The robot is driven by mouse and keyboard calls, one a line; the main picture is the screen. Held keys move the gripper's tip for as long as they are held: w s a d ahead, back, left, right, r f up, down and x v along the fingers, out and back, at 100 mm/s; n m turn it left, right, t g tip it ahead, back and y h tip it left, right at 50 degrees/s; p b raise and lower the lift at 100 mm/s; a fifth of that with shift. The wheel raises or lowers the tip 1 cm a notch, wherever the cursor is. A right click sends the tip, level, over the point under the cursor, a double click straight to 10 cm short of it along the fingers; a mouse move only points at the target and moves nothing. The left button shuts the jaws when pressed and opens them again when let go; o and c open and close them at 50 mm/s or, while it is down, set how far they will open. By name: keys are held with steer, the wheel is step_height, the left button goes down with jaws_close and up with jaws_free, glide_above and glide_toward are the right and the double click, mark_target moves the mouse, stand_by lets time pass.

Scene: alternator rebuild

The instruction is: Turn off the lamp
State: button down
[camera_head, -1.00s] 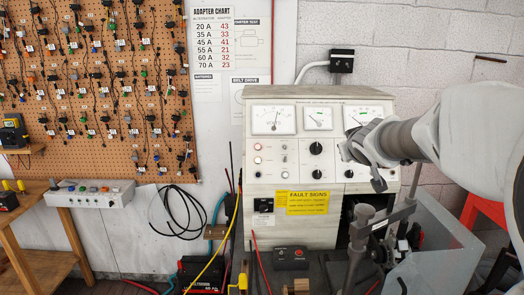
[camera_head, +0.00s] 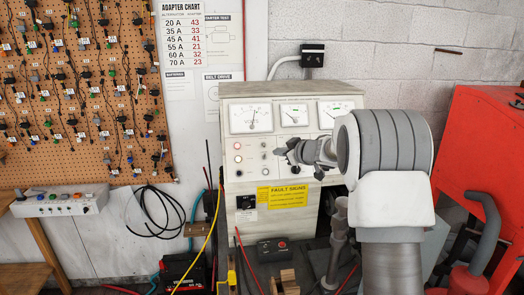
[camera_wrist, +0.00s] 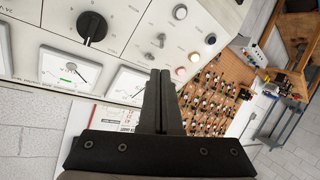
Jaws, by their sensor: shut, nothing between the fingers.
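The test bench (camera_head: 325,92) has a pale panel with dial meters, knobs, small switches and a column of small round lamps. Two small metal toggle switches (camera_wrist: 160,40) lie just beyond my fingertips in the wrist view. My gripper (camera_head: 285,152) is in front of the panel, shut and empty, its fingers (camera_wrist: 160,74) pressed together. Whether it touches the panel I cannot tell. My arm hides the panel's right part.
A black knob (camera_wrist: 90,28) and a meter (camera_wrist: 65,76) are left of my fingers in the wrist view. A red cabinet (camera_head: 480,140) stands at the right. A white switch box (camera_head: 60,203) and the pegboard (camera_head: 80,90) are at the left. Cables hang below the panel.

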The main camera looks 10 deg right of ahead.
mark_target(260, 151)
steer(key=shift+f, duration=0.1)
stand_by(0.3)
steer(key=p+x, duration=0.2)
steer(key=x, duration=0.8)
steer(key=shift+f+b, duration=0.2)
steer(key=shift+b, duration=0.65)
steer(key=shift+r+t+b, duration=0.1)
steer(key=shift+t+b, duration=0.2)
steer(key=shift+b, duration=0.05)
steer(key=shift+s+n+t+y+b, duration=0.35)
steer(key=shift+t+b, duration=0.45)
steer(key=shift+b, duration=3)
